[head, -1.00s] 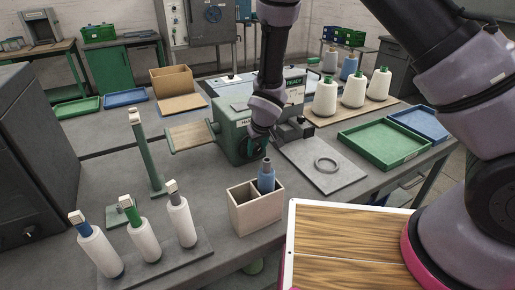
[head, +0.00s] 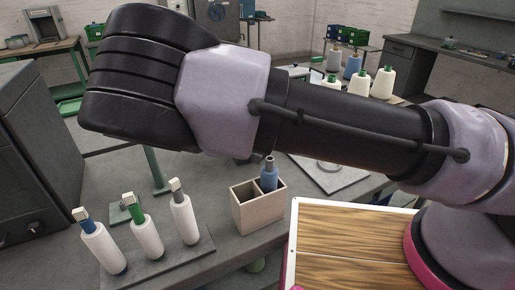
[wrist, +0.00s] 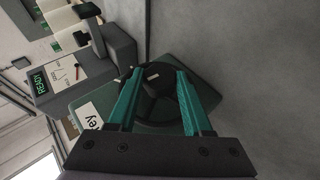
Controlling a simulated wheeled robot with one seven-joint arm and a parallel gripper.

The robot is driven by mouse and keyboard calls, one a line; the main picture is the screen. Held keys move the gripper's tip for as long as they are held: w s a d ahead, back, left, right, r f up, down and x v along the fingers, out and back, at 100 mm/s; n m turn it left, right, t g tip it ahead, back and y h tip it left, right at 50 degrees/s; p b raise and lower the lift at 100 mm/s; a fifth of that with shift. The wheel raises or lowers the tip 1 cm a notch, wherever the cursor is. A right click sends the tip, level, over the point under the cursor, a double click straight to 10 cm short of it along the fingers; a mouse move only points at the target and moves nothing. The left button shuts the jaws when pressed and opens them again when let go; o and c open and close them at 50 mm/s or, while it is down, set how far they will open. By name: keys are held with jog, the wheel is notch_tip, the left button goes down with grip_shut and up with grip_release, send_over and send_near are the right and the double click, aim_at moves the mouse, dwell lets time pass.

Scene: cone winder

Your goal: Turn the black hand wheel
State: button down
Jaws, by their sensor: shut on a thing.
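The black hand wheel (wrist: 158,108) shows in the wrist view, on the green machine housing (wrist: 207,92). My gripper (wrist: 159,74) has its two teal fingers reaching over the wheel and is shut on it. The fingers cover parts of the wheel's sides, and the exact contact is hard to see. In the head view my arm hides the wheel, the machine and my gripper.
A control box with a lit READY display (wrist: 38,81) stands beside the housing. In the head view, a wooden box (head: 257,212) holds a blue bobbin (head: 269,178). Several bobbins stand on a grey rack (head: 185,262) at the front left. White cones (head: 382,84) stand at the back right.

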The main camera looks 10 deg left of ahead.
jog(key=shift+f+t+h, duration=0.1)
jog(key=shift+t+h, duration=0.2)
jog(key=shift+t, duration=0.1)
dwell(0.3)
jog(key=shift+c, duration=1.6)
grip_release()
jog(key=shift+s, duration=0.1)
jog(key=v, duration=1)
jog(key=shift+s+a, duration=0.25)
jog(key=shift+s, duration=0.05)
